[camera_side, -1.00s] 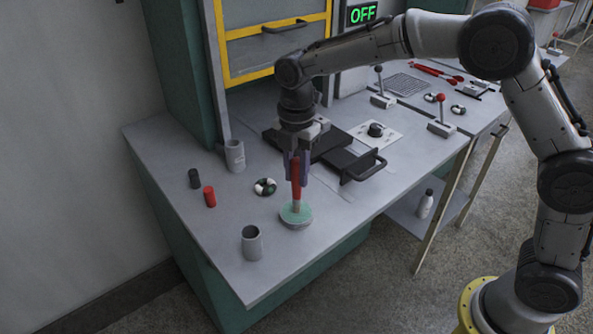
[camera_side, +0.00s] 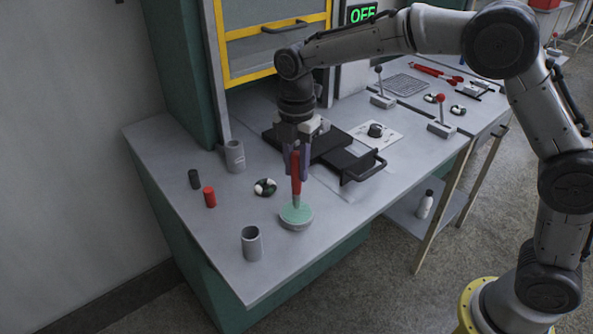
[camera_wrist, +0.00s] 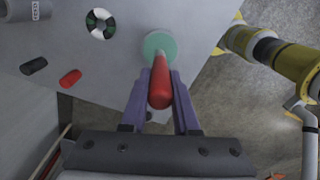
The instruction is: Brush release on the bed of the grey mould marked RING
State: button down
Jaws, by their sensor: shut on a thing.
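My gripper (camera_side: 298,176) is shut on a red-handled brush (camera_side: 296,172), held upright with its tip down. The tip is over a small round grey dish (camera_side: 297,225) with a green surface; I cannot tell whether it touches. In the wrist view the brush (camera_wrist: 160,90) stands between my fingers (camera_wrist: 160,88), with the green dish (camera_wrist: 160,45) beyond it. A grey cylindrical mould (camera_side: 235,157) with a small dark label stands at the bench's back left. It shows partly in the wrist view (camera_wrist: 28,10), cut off by the frame edge; I cannot surely read its label. Its bed is hidden.
A plain grey cup (camera_side: 252,244) stands at the front. A black cylinder (camera_side: 195,179), a red cylinder (camera_side: 210,197) and a black-and-white ring (camera_side: 265,187) lie left of the dish. A dark tray with a handle (camera_side: 364,167) is behind and right. A sign reads OFF (camera_side: 362,14).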

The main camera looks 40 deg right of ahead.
aim_at(296, 153)
jog(key=shift+r, duration=2.65)
jog(key=d+f+m, duration=0.3)
jog(key=d+m, duration=0.3)
jog(key=m, duration=0.6)
jog(key=d+f+m, duration=0.4)
jog(key=d+m, duration=0.2)
jog(key=m, duration=0.7)
jog(key=shift+d, duration=0.3)
